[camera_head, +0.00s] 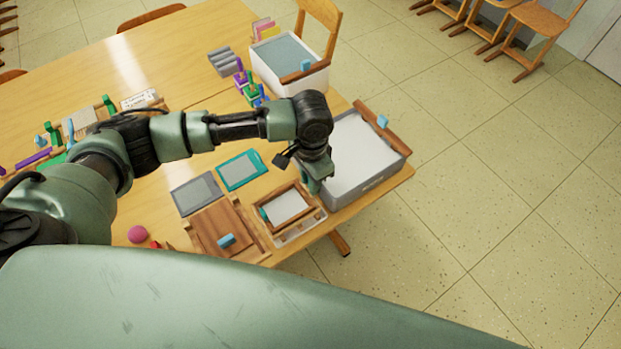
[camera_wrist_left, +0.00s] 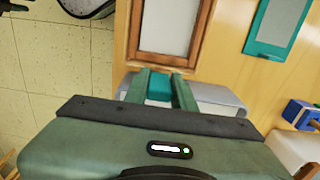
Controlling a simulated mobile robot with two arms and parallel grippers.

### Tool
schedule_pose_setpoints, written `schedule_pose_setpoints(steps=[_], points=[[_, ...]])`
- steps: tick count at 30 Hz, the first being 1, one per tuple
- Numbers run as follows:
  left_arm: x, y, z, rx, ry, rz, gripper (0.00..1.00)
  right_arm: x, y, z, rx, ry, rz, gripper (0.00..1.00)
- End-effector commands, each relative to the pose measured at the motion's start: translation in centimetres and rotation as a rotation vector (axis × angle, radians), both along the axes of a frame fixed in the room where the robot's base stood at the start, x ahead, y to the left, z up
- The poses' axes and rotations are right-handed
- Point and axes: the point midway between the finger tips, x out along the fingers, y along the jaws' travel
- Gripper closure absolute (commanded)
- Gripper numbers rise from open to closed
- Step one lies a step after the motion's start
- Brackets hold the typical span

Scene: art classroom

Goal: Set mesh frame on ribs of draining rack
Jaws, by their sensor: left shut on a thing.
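The mesh frame (camera_head: 287,207) is a small wooden rectangle around a pale mesh, near the table's front right corner. It also shows at the top of the left wrist view (camera_wrist_left: 168,28). My left gripper (camera_head: 316,184) is at its right side, pointing down. In the left wrist view the gripper (camera_wrist_left: 160,82) is shut on a teal tab (camera_wrist_left: 159,87) at the frame's edge. A pale, wood-edged tray (camera_head: 301,229), perhaps the draining rack, shows under the frame in the head view. Its ribs are hidden, and I cannot tell whether the frame touches it. My right gripper is out of view.
A grey tub (camera_head: 358,188) stands close on the right, with a wooden bar (camera_head: 383,132) on its rim. A brown board (camera_head: 208,224) with a blue handle lies left of the frame. A teal-edged screen (camera_head: 240,170) lies behind. The table edge is close in front.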

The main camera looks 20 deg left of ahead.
Motion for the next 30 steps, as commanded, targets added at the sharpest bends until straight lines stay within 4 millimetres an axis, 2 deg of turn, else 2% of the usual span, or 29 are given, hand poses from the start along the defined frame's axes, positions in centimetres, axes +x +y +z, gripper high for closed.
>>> schedule_pose_setpoints(steps=[15, 30], points=[[0.00, 0.02, -0.04, 0.001, 0.001, 0.001, 1.00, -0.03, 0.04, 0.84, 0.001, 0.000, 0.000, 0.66], [0.01, 0.01, -0.14, 0.000, 0.000, 0.000, 1.00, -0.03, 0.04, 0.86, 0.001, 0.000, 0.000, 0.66]])
